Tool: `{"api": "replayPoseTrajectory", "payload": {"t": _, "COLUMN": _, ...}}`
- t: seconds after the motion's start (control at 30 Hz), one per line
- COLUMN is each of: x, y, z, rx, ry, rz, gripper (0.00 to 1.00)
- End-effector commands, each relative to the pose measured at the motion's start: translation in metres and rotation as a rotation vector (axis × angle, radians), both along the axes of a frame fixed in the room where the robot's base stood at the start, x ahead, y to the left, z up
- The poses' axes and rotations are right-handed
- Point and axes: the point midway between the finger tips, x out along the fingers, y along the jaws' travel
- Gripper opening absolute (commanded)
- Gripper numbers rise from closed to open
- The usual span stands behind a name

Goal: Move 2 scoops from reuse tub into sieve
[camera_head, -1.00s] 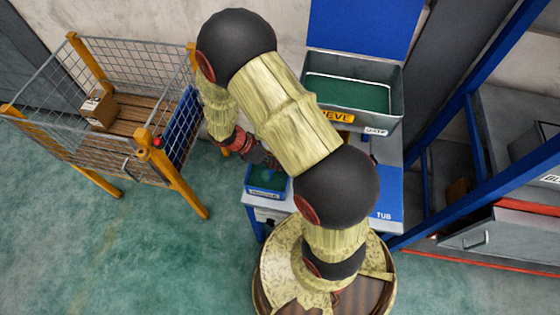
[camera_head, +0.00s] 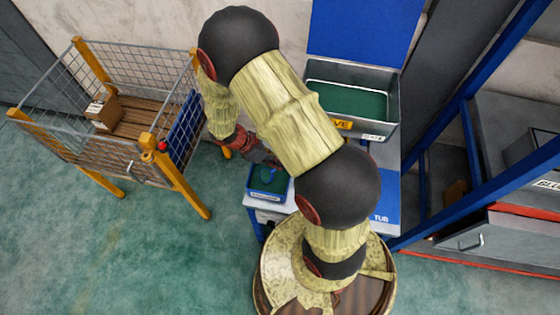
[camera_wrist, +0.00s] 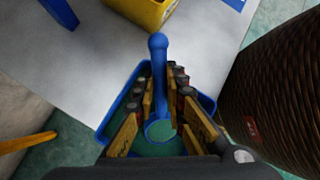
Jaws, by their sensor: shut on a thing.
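My gripper (camera_wrist: 160,105) is shut on a blue scoop (camera_wrist: 158,62), which stands between the yellow-padded fingers. The scoop's round bowl end is low, over or in a blue tub (camera_wrist: 208,104) with green contents; I cannot tell how deep it is. In the head view the small blue tub (camera_head: 284,190) sits on the table's left end, with my gripper (camera_head: 268,165) just above it. Its label is too small to read. A yellow front ending in "VE" (camera_head: 343,125), likely the sieve, is mostly hidden behind my arm. A yellow container (camera_wrist: 150,14) shows in the wrist view.
A grey bin (camera_head: 392,100) with green contents stands at the back of the table, near a blue panel (camera_head: 365,30). A blue mat marked "TUB" (camera_head: 388,205) lies right. A wire cage (camera_head: 60,115) with a cardboard box (camera_head: 103,113) stands left, and blue posts right.

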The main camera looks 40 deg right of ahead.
Motion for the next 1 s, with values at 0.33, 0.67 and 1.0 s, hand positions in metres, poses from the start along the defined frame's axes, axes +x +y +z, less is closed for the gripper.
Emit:
{"api": "replayPoseTrajectory", "payload": {"t": 0.33, "x": 0.0, "y": 0.0, "z": 0.039, "rx": 0.0, "ry": 0.0, "rz": 0.0, "gripper": 0.0}}
{"api": "replayPoseTrajectory", "payload": {"t": 0.67, "x": 0.0, "y": 0.0, "z": 0.058, "rx": 0.0, "ry": 0.0, "rz": 0.0, "gripper": 0.0}}
{"api": "replayPoseTrajectory", "payload": {"t": 1.0, "x": 0.0, "y": 0.0, "z": 0.057, "rx": 0.0, "ry": 0.0, "rz": 0.0, "gripper": 0.0}}
